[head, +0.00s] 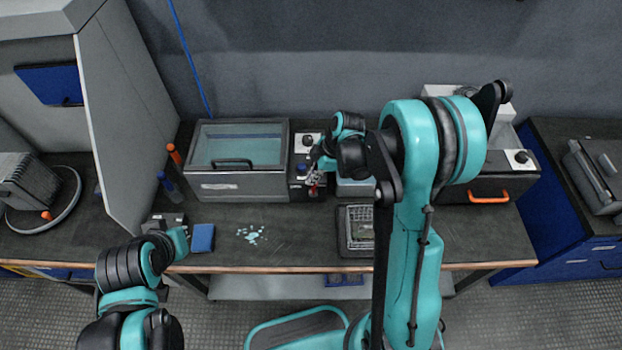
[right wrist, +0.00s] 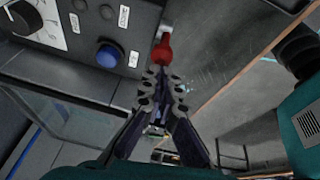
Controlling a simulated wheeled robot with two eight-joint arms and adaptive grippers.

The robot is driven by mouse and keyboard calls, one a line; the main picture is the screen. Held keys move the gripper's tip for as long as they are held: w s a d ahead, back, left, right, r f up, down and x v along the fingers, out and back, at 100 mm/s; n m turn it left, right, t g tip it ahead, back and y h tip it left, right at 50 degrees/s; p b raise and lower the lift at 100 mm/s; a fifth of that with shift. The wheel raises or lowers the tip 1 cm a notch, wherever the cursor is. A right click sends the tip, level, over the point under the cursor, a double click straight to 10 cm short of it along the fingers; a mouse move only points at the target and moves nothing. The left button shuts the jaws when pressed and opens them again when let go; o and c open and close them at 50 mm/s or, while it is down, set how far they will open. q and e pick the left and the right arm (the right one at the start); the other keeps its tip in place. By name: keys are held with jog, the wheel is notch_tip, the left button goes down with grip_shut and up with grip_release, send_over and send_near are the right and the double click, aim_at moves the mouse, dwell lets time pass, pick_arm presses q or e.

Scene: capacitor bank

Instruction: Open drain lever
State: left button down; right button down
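The red drain lever (right wrist: 163,48) hangs from the underside edge of a dark control panel in the right wrist view. In the head view it is a small red spot (head: 313,190) beside the tank. My right gripper (right wrist: 162,73) has its two fingertips close together at the lever's free end. A narrow gap shows between the fingers lower down. I cannot tell whether the tips press on the lever or only flank it. My left arm comes in at the lower left of the head view, its wrist (head: 177,240) by the bench's front edge. Its fingers are not clear.
A glass-lidded tank (head: 240,178) stands left of the panel, which carries a blue button (right wrist: 109,53) and a dial (right wrist: 38,22). A blue block (head: 202,237) and pale fragments (head: 250,235) lie on the bench (head: 300,225). A wire tray (head: 344,238) sits to the right.

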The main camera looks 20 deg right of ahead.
jog(key=shift+a+f, duration=0.1)
jog(key=shift+a, duration=0.15)
pick_arm(q)
jog(key=shift+w+a, duration=0.15)
jog(key=shift+a, duration=0.05)
pick_arm(e)
jog(key=shift+d, duration=0.1)
pick_arm(q)
jog(key=shift+f, duration=0.1)
